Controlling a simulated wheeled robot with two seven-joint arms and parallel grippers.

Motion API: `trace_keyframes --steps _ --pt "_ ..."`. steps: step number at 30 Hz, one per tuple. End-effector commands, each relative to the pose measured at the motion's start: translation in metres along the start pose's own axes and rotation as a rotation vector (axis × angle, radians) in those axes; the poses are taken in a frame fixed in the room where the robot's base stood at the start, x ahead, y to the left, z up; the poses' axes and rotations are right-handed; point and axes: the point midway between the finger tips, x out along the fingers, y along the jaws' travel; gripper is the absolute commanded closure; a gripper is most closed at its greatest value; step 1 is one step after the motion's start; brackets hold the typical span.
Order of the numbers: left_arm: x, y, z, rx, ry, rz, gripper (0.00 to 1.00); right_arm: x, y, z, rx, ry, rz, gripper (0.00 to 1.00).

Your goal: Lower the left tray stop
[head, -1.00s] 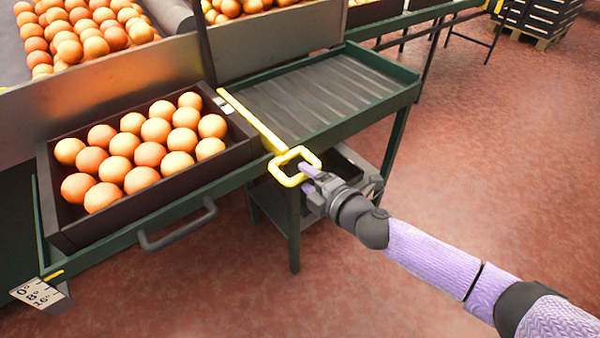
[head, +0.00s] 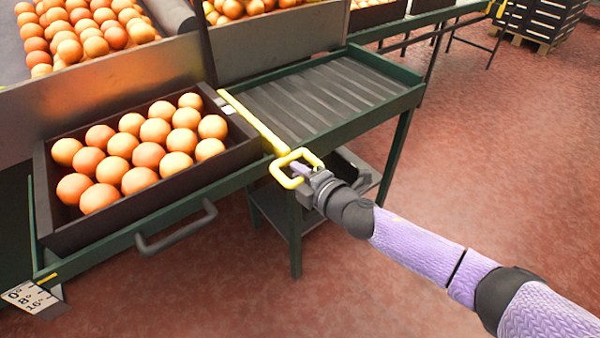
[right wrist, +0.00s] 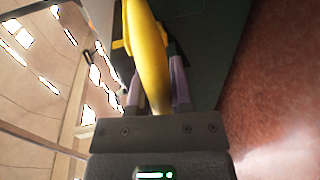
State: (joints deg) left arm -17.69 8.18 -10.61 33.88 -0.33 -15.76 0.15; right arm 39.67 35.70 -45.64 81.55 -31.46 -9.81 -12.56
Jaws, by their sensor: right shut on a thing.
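The yellow tray stop is a thin bar (head: 252,120) lying along the left edge of the ribbed tray section (head: 320,95), beside the crate of oranges. A yellow loop handle (head: 280,178) sticks out from its near end. My right gripper (head: 298,170) is at this loop, with its fingers on the loop's right side. In the right wrist view, the yellow handle (right wrist: 148,55) runs between the two purple fingers of my right gripper (right wrist: 155,88), which is shut on it. My left gripper is not in view.
A dark crate (head: 150,205) full of oranges (head: 148,155) sits left of the stop. A grey pull handle (head: 177,230) and an angle scale (head: 30,298) are on the frame's front. A green-framed stand with a lower shelf is under the tray. Red floor is open at right.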

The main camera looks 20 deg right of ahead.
Motion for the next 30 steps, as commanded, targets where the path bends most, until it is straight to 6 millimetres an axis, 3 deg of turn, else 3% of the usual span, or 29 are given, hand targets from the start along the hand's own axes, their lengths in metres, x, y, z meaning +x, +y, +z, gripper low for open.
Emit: trace_keyframes --steps 14,30 --pt "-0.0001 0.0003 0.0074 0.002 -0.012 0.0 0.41 -0.0002 -0.0009 0.0001 0.0 0.0 -0.002 1.0" --pt "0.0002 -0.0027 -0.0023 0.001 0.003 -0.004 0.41 -0.0002 -0.0011 0.0001 0.0 0.0 -0.002 1.0"
